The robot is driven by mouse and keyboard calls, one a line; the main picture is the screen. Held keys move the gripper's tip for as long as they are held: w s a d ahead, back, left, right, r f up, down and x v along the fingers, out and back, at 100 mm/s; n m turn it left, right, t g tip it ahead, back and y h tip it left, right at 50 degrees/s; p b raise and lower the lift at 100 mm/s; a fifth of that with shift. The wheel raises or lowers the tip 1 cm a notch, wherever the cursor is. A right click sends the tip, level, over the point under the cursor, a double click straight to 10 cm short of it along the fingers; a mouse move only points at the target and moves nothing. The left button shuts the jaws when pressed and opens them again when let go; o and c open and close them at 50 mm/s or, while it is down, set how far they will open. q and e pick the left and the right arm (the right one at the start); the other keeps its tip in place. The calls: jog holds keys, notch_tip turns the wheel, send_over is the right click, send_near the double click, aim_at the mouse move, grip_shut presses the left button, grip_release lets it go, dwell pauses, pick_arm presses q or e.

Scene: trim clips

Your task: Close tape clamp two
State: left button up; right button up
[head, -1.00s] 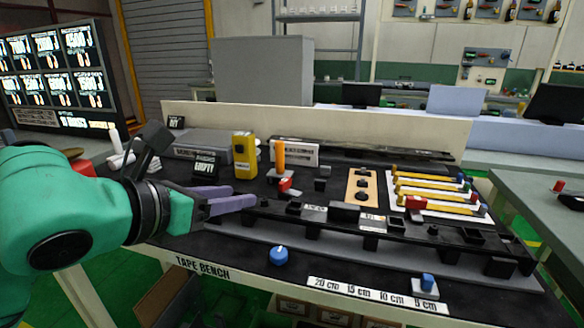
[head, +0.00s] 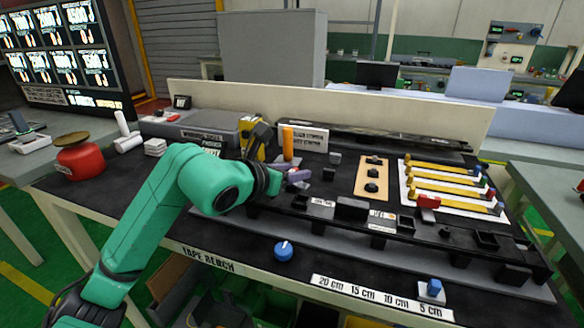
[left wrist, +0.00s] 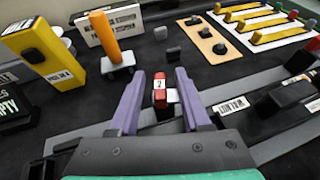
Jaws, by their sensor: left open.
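A small red clamp (left wrist: 160,88) with a white label reading 2 shows in the left wrist view, between the fingertips of my left gripper (left wrist: 162,78). The purple fingers stand apart on either side of it, with a gap showing on both sides. In the head view my left gripper (head: 296,181) is over the left part of the dark rail (head: 390,221), and it largely hides the clamp. I cannot tell whether the clamp's lever is up or down. My right gripper is not in view.
An orange post (head: 288,143) and a yellow box (head: 253,135) stand close behind my left gripper. A wooden block with black knobs (head: 371,178) and a white board with yellow strips (head: 450,185) lie to the right. A blue knob (head: 284,250) sits at the front.

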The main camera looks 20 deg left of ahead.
pick_arm(q)
grip_shut()
